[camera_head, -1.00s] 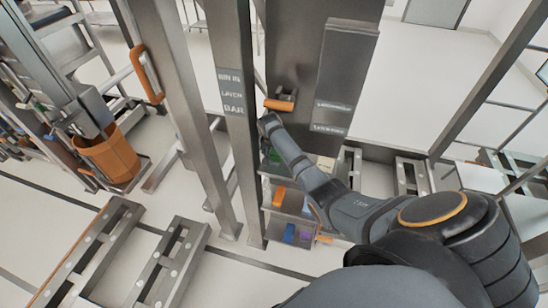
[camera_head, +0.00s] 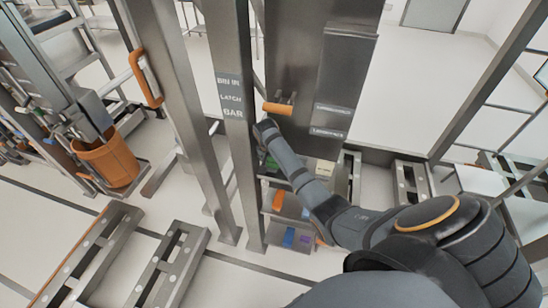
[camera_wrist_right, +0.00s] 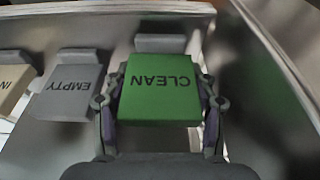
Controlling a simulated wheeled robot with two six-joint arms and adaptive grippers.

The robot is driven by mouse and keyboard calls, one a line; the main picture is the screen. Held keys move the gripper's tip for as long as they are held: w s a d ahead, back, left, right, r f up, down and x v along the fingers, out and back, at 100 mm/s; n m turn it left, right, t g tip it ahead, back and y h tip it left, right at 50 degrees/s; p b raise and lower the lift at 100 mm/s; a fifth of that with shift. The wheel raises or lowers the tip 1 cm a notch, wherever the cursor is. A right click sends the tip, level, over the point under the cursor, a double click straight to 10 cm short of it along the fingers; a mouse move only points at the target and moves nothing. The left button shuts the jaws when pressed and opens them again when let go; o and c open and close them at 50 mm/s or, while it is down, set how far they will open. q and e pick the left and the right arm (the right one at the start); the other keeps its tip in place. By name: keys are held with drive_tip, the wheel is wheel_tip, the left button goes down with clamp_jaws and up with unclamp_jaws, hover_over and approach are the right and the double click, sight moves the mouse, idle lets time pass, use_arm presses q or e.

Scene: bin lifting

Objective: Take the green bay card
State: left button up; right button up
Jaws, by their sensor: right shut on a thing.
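The green bay card (camera_wrist_right: 160,92), marked CLEAN, fills the middle of the right wrist view. My right gripper (camera_wrist_right: 162,98) is shut on it, with one finger at each side edge. A grey block stands just behind the card. In the head view a small patch of the green card (camera_head: 270,164) shows beside my right forearm, by the post; the gripper itself is mostly hidden there. My left gripper is in neither view.
A grey EMPTY card (camera_wrist_right: 70,85) and a pale IN card (camera_wrist_right: 12,82) are left of the green one. A metal side wall (camera_wrist_right: 262,80) is close on the right. The labelled post (camera_head: 238,150) and orange handle (camera_head: 278,108) stand near my arm.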

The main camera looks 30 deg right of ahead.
drive_tip(key=s+a+b, duration=0.1)
drive_tip(key=s+a, duration=0.8)
drive_tip(key=a, duration=0.2)
drive_tip(key=shift+s+a, duration=0.3)
drive_tip(key=shift+s, duration=0.1)
drive_tip(key=shift+r, duration=0.1)
